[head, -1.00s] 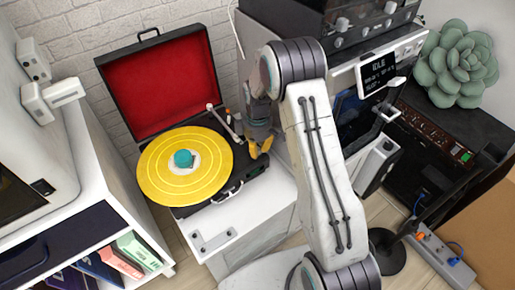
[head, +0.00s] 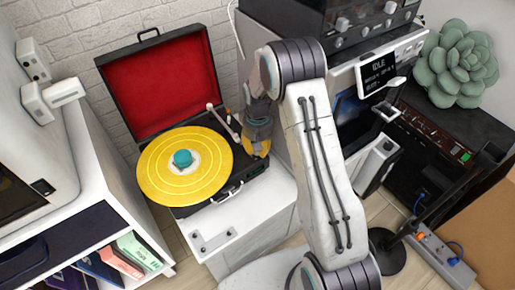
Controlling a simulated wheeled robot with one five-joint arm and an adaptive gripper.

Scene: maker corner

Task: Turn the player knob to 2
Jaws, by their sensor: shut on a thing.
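The record player (head: 247,181) is a black case with a red-lined open lid (head: 163,82) and a yellow record (head: 158,188) with a teal centre. It stands on a white cabinet. My gripper (head: 257,150) points down over the right end of the player's deck. Its yellow fingertips are shut at the deck where the knob would be. The knob is hidden by the fingers, so its setting cannot be read. The tonearm (head: 221,119) lies just left of the gripper, apart from the record's middle.
A machine with a display reading IDLE (head: 377,72) stands close on the right of my arm. A succulent (head: 459,64) and a black lamp base (head: 388,252) are further right. A white shelf (head: 92,165) with books stands at left.

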